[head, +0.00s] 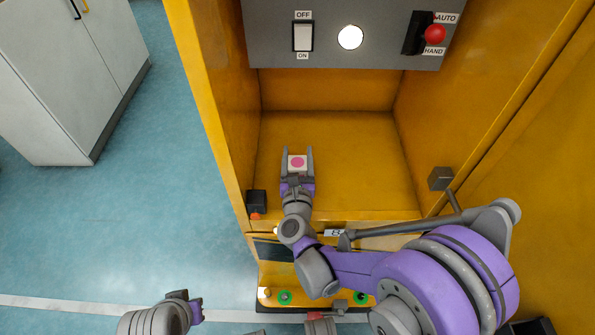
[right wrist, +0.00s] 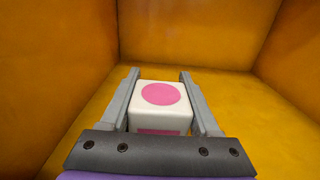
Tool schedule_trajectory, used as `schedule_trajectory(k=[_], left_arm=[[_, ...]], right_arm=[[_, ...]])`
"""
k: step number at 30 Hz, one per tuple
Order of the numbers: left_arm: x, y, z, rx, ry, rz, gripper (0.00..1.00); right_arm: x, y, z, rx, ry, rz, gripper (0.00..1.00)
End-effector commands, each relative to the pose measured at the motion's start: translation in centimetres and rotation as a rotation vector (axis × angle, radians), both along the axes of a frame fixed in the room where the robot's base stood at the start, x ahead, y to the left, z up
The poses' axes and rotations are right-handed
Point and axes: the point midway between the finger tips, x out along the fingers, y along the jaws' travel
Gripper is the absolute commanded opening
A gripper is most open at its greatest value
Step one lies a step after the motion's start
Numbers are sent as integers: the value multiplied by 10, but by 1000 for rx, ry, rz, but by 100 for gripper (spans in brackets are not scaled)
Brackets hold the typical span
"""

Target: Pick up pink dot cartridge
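The pink dot cartridge (head: 297,163) is a white block with a pink dot on top, inside the yellow cabinet's lower compartment. It also shows in the right wrist view (right wrist: 162,108), with pink on its front face too. My right gripper (head: 297,156) has one finger on each side of it. In the right wrist view the fingers (right wrist: 160,76) lie close along its sides; whether they press on it I cannot tell. Whether the block rests on the floor is unclear. My left arm's end (head: 190,308) shows at the bottom edge; its fingers cannot be made out.
Yellow walls enclose the compartment floor (head: 355,165) on the left, back and right. A grey panel (head: 375,55) above carries an OFF/ON switch (head: 303,37), a white light (head: 350,37) and a red-knobbed AUTO/HAND lever (head: 433,34). Floor right of the block is clear.

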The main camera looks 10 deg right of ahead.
Motion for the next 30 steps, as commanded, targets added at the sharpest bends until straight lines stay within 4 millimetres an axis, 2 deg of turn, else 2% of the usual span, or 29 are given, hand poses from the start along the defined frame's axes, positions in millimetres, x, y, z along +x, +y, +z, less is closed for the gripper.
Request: schedule_trajectory(k=[1,9,19,23,30], left_arm=[[0,0,0,0,0,0,0],[0,0,0,0,0,0,0],[0,0,3,0,-1,0,0],[-1,0,13,0,-4,0,0],[-3,0,35,0,-12,0,0]], right_arm=[[0,0,0,0,0,0,49],[0,0,0,0,0,0,0],[-1,0,6,-1,-1,0,0],[-1,0,28,-1,-1,0,0],[-1,0,77,0,-1,0,0]])
